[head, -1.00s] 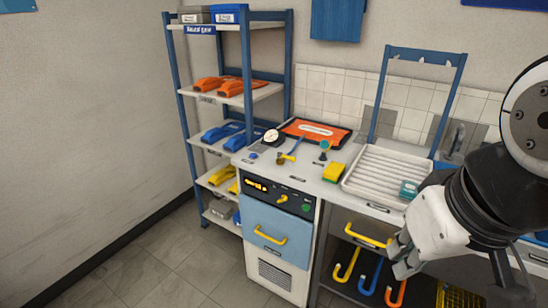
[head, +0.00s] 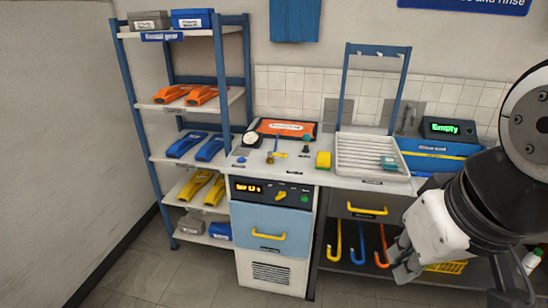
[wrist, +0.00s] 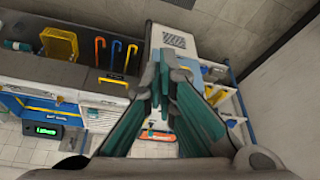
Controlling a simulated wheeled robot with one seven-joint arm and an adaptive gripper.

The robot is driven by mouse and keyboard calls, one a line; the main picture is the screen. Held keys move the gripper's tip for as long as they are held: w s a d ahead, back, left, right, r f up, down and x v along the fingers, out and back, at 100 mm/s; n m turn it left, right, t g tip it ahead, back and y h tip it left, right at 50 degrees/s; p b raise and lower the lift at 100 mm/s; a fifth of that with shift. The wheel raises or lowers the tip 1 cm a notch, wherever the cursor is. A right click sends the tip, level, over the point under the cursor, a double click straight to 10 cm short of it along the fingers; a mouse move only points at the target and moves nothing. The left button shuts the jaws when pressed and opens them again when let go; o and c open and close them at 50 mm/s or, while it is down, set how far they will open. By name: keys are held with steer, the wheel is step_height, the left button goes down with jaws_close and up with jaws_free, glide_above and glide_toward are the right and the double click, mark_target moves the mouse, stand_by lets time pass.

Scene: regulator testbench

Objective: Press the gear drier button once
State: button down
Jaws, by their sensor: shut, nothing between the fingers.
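The drier unit stands at the counter's left end, with a pale blue door (head: 270,227) and a yellow handle. Its black control panel (head: 258,190) carries an orange lit display, a yellow knob (head: 281,196) and a green button (head: 305,198) at the right end. My gripper (head: 402,273) hangs low at the right of the head view, apart from the panel. It also shows in the wrist view (wrist: 163,62), with its teal fingers shut and nothing between them. The fingers hide part of the drier there, and I cannot make out the button in that view.
A blue shelf rack (head: 146,157) with orange, blue and yellow tools stands left of the drier. A ribbed white tray (head: 365,178), a yellow sponge (head: 323,160) and small parts lie on the counter. Hooks (head: 338,246) hang below it. A screen (head: 447,128) reads "Empty". Floor in front is clear.

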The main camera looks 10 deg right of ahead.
steer(key=w+a+f+m+g+y+b, duration=0.2)
steer(key=w+a+f+g+y+b, duration=0.2)
steer(key=w+a+f+y+b, duration=0.55)
steer(key=w+a+f+m+t+y+b, duration=0.1)
steer(key=w+a+f+m, duration=0.2)
steer(key=w, duration=0.4)
steer(key=w+a+f+t+y+b, duration=0.1)
steer(key=w+a+f+y, duration=0.1)
steer(key=w+a+f, duration=0.35)
steer(key=w+d+f+m+t+y+b, duration=0.1)
steer(key=w+d+f+m+t+b, duration=0.2)
steer(key=w, duration=0.5)
steer(key=w+d+f+m+t+b, duration=0.2)
steer(key=w+d+f+m+t, duration=0.25)
steer(key=w, duration=0.45)
steer(key=w+d+f+m+t+h+b, duration=0.1)
steer(key=w+d+f+m+t+h, duration=0.1)
steer(key=w+d+f+m, duration=0.2)
steer(key=w+d+f+m+t+h+b, duration=0.2)
steer(key=w+d+f+m+t+h, duration=0.1)
steer(key=f, duration=0.7)
steer(key=shift+w+d+m, duration=0.55)
steer(key=shift+d, duration=0.2)
steer(key=shift+w+t+h, duration=0.1)
steer(key=shift+t+h, duration=0.15)
